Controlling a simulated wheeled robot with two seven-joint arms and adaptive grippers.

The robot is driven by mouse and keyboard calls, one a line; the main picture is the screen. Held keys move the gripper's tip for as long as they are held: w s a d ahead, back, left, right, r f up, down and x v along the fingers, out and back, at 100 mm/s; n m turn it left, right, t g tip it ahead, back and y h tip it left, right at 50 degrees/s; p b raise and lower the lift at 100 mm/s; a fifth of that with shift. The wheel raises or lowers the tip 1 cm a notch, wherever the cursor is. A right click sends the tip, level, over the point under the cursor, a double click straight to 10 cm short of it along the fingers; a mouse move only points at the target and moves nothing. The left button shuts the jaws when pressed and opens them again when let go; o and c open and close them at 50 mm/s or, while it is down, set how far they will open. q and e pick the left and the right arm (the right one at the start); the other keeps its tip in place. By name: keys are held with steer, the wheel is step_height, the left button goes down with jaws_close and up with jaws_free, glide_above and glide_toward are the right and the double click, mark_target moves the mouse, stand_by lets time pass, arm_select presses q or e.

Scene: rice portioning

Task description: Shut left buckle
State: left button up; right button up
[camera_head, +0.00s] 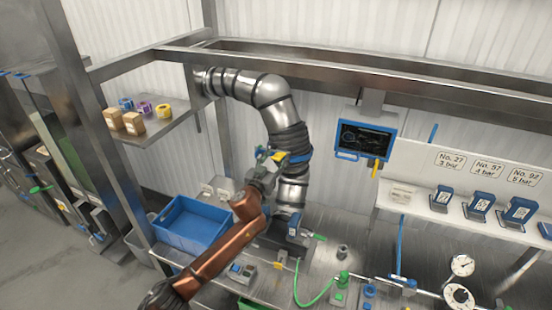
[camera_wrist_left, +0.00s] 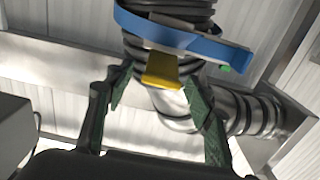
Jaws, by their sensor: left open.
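A blue clamp band (camera_head: 300,156) wraps the dark ribbed sleeve of the metal pipe; its yellow buckle tab (camera_head: 280,156) sticks out on the left side. The blue band (camera_wrist_left: 180,38) and yellow tab (camera_wrist_left: 161,71) also show close up in the left wrist view. A small green piece (camera_wrist_left: 224,68) shows at the band's right end. My left gripper (camera_head: 268,160) is open, close to the tab. In the wrist view its green fingers (camera_wrist_left: 150,90) stand apart on either side, with the tab seen between them. I cannot tell whether they touch it. My right gripper is not in view.
A blue bin (camera_head: 191,222) stands left of the pipe. A shelf (camera_head: 170,128) with small boxes is at the upper left. A blue-framed screen (camera_head: 366,138) hangs on the right. A green hose (camera_head: 315,300) and gauges (camera_head: 462,265) are on the bench below.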

arm_select(q)
steer(key=shift+c, duration=0.3)
jaws_close()
stand_by(0.3)
